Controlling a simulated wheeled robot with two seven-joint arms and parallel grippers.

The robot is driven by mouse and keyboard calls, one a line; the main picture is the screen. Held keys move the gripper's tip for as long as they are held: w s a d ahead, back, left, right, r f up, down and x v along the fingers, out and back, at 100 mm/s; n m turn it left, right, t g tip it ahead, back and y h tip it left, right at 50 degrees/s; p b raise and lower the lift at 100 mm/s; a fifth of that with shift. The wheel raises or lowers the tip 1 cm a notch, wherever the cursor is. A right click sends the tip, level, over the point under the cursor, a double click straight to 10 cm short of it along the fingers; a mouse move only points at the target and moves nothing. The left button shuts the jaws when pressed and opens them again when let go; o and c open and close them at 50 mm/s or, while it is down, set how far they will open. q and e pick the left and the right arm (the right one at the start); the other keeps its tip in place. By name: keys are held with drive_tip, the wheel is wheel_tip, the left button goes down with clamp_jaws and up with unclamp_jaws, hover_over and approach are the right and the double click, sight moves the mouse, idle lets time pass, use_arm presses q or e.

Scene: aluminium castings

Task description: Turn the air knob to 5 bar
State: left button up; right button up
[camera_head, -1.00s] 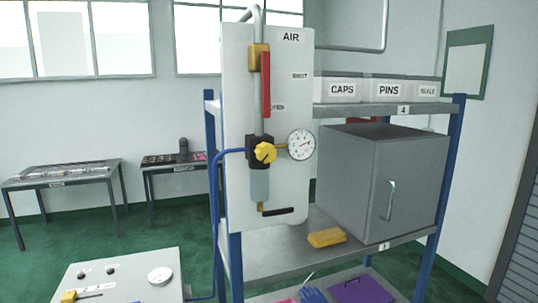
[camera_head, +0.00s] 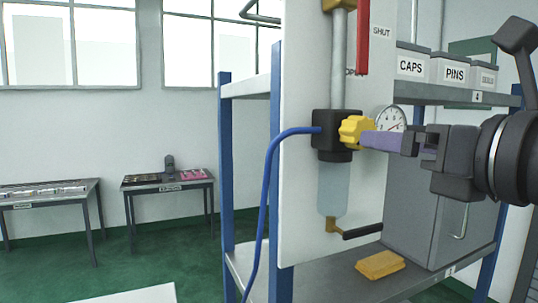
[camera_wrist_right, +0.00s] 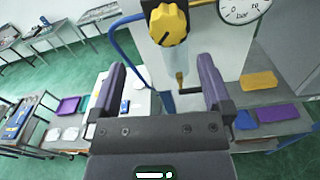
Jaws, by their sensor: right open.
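The yellow air knob (camera_head: 355,130) sits on the front of the black regulator body (camera_head: 328,134) on the white air panel (camera_head: 300,200). It also shows at the top of the right wrist view (camera_wrist_right: 168,25), with a dark mark on its face. The round gauge (camera_head: 391,119) is beside it, partly hidden by my gripper; in the wrist view the gauge (camera_wrist_right: 243,8) is cut off at the top. My right gripper (camera_head: 368,139) comes in from the right with its purple fingers close to the knob. In the wrist view the fingers are apart, with nothing held between them. My left gripper is out of view.
A red lever (camera_head: 362,40) is above on the panel, and a blue hose (camera_head: 268,165) runs left from the regulator. A clear bowl (camera_head: 333,188) with a drain lever hangs below. A grey cabinet (camera_head: 415,205) and a yellow block (camera_head: 380,265) are on the shelf.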

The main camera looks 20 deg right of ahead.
sight(358, 132)
drive_tip(key=w+p, duration=0.1)
drive_tip(key=p, duration=0.1)
drive_tip(key=w+d+r+p, duration=0.1)
drive_tip(key=p, duration=0.1)
drive_tip(key=shift+r+p, duration=0.25)
drive_tip(key=shift+p, duration=0.15)
drive_tip(key=w, duration=0.1)
drive_tip(key=w+p, duration=0.1)
drive_tip(key=w, duration=0.1)
drive_tip(key=w+p, duration=0.1)
drive_tip(key=w, duration=0.1)
drive_tip(key=shift+w+a+f, duration=0.15)
drive_tip(key=shift+a+f, duration=0.2)
drive_tip(key=shift+f, duration=0.05)
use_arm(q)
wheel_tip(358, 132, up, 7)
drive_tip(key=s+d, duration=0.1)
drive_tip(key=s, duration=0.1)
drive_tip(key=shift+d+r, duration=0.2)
use_arm(e)
drive_tip(key=shift+f, duration=0.1)
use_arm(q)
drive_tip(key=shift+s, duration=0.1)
use_arm(e)
drive_tip(key=shift+d, duration=0.1)
